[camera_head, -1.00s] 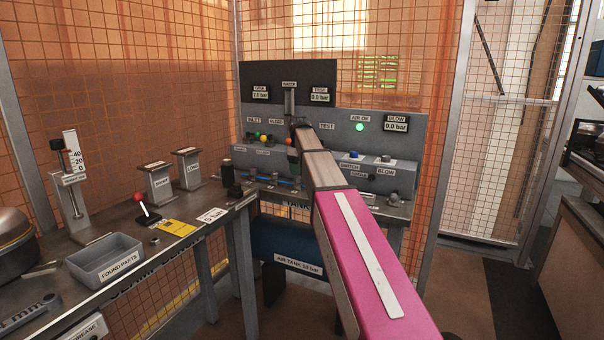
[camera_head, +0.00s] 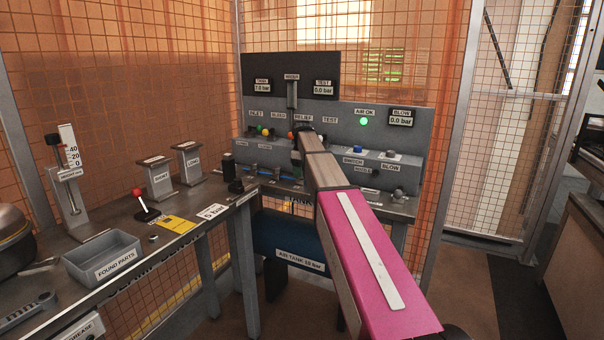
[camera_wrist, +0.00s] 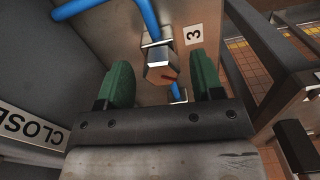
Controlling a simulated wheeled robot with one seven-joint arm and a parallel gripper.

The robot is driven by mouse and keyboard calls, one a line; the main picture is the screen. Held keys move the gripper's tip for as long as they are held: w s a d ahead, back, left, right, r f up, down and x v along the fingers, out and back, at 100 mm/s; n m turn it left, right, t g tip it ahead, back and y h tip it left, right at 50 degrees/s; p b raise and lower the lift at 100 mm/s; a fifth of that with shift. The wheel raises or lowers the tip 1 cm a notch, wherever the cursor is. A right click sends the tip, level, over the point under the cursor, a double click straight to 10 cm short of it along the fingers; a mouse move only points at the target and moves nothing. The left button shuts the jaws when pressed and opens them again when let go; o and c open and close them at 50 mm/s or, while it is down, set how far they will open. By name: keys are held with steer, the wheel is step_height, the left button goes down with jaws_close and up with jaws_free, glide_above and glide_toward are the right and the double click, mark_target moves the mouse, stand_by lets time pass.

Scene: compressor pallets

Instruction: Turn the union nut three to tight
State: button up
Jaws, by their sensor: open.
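In the wrist view, union nut three (camera_wrist: 163,65) is a metal hex nut with a red mark on its face, beside a white label with a 3 (camera_wrist: 193,34). Blue pipe runs at the nut, above and below it. My gripper (camera_wrist: 163,85) is open, its two green fingers on the left and right of the nut, with gaps on both sides. In the head view, my arm reaches to the grey panel (camera_head: 350,125) and hides the nut and my fingertips.
A bench at left holds a grey found parts bin (camera_head: 104,258), a red-knobbed lever (camera_head: 142,205) and a yellow card (camera_head: 176,224). A blue air tank (camera_head: 290,240) sits under the panel. A CLOSE label (camera_wrist: 28,128) shows in the wrist view.

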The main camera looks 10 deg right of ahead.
steer(key=shift+f, duration=0.4)
steer(key=c, duration=0.9)
steer(key=shift+c, duration=0.2)
steer(key=shift+m, duration=0.4)
steer(key=m, duration=0.4)
steer(key=shift+s+a+m, duration=0.1)
steer(key=shift+a+m, duration=0.05)
steer(key=shift+m, duration=0.15)
steer(key=shift+a+m, duration=0.1)
steer(key=shift+m, duration=2.1)
